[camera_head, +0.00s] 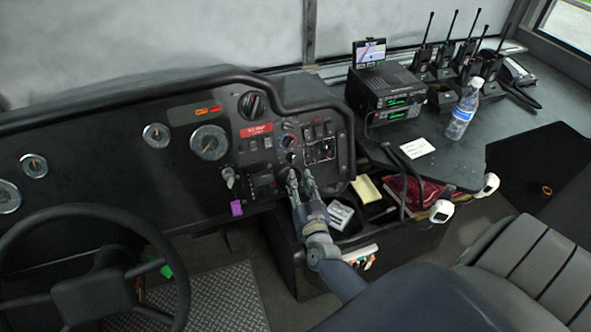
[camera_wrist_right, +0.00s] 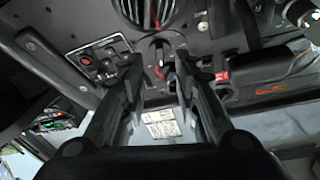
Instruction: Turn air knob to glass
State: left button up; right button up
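My right gripper (camera_head: 299,177) is at the lower part of the dark dashboard panel (camera_head: 340,135), with its fingers apart. A round dial with a red and blue marking (camera_head: 289,142) sits on the panel just above the fingertips. In the right wrist view the gripper (camera_wrist_right: 157,68) is open, and a dark knob with a red mark (camera_wrist_right: 158,46) shows in the gap just beyond the fingertips. I cannot tell whether the fingers touch it, nor read the symbols around it. My left gripper is in neither view.
A round vent (camera_head: 252,104) and a switch panel (camera_head: 320,150) are close by on the dashboard. A steering wheel (camera_head: 160,240) is at lower left. Radios (camera_head: 386,98) and a bottle (camera_head: 463,112) stand on the counter at right. A seat (camera_head: 535,270) is at lower right.

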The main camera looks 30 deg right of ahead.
jog(key=v, duration=0.5)
jog(key=shift+f, duration=0.1)
dwell(0.4)
jog(key=s+a+f+n+g+y, duration=0.25)
jog(key=s+a+f, duration=0.2)
jog(key=f, duration=0.55)
jog(key=s+a+f+n+g+y, duration=0.25)
jog(key=s+f, duration=0.35)
jog(key=f, duration=0.4)
jog(key=s+a+f+n+g+y, duration=0.1)
jog(key=s+a+f+g+y, duration=0.25)
jog(key=f, duration=0.55)
jog(key=s+f+n+g+h, duration=0.1)
jog(key=s+f+g, duration=0.3)
jog(key=s, duration=1)
jog(key=s+f+n+g+h, duration=0.1)
jog(key=s+f+n+g, duration=0.1)
jog(key=s+f, duration=0.6)
jog(key=s+d+g, duration=0.1)
jog(key=s, duration=0.5)
jog(key=shift+f+g, duration=0.35)
jog(key=shift+f, duration=0.05)
